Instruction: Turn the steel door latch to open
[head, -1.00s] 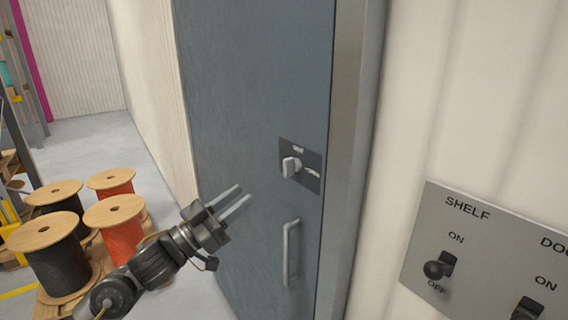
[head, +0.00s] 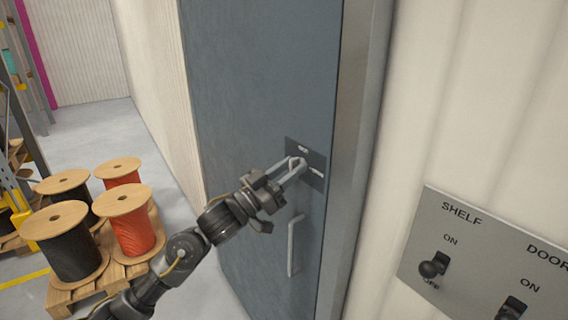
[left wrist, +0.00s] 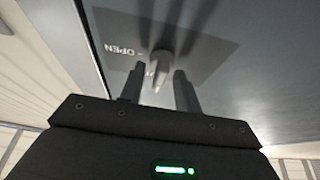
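The steel latch knob (head: 297,161) sits on a dark plate (head: 318,160) on the blue-grey door (head: 250,80). My left gripper (head: 291,168) is at the knob, with its two fingers reaching up to it. In the left wrist view the latch knob (left wrist: 161,66) stands between the fingertips of my left gripper (left wrist: 157,82), with gaps visible beside it, so the fingers look open around it. The plate (left wrist: 125,40) carries the word OPEN. My right gripper is not in view.
A vertical door handle (head: 294,245) is below the latch. A grey switch panel (head: 470,260) marked SHELF and DOOR is on the wall at right. Cable reels (head: 135,220) stand on a pallet at lower left.

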